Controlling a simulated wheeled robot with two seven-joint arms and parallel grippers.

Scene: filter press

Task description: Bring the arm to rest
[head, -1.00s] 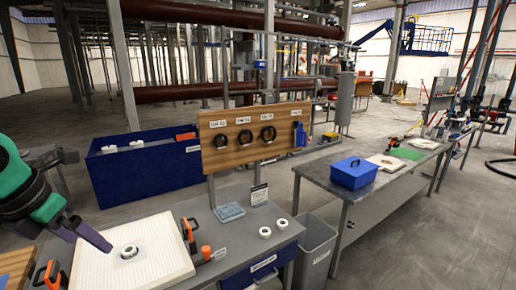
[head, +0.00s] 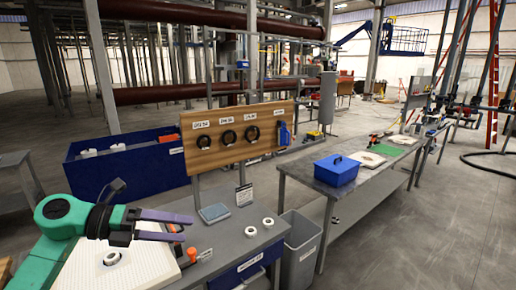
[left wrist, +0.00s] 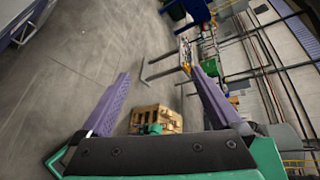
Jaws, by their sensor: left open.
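My left gripper (head: 192,226) is open and empty in the head view. It reaches in from the left, above the white plate (head: 85,275) on the grey workbench (head: 235,235), and points right. Its purple fingers also show in the left wrist view (left wrist: 155,98), spread apart with nothing between them. That view looks out over grey floor, with a wooden pallet or crate (left wrist: 157,120) beyond the fingers. My arm hides part of the plate. A round metal fitting (head: 112,257) sits on the plate. My right gripper is not in view.
Orange-handled clamps (head: 192,254) stand at the plate's edge. Two white rings (head: 250,225) and a grey-blue tray (head: 214,213) lie on the bench. A grey bin (head: 302,245) and a second table with a blue box (head: 337,170) are to the right.

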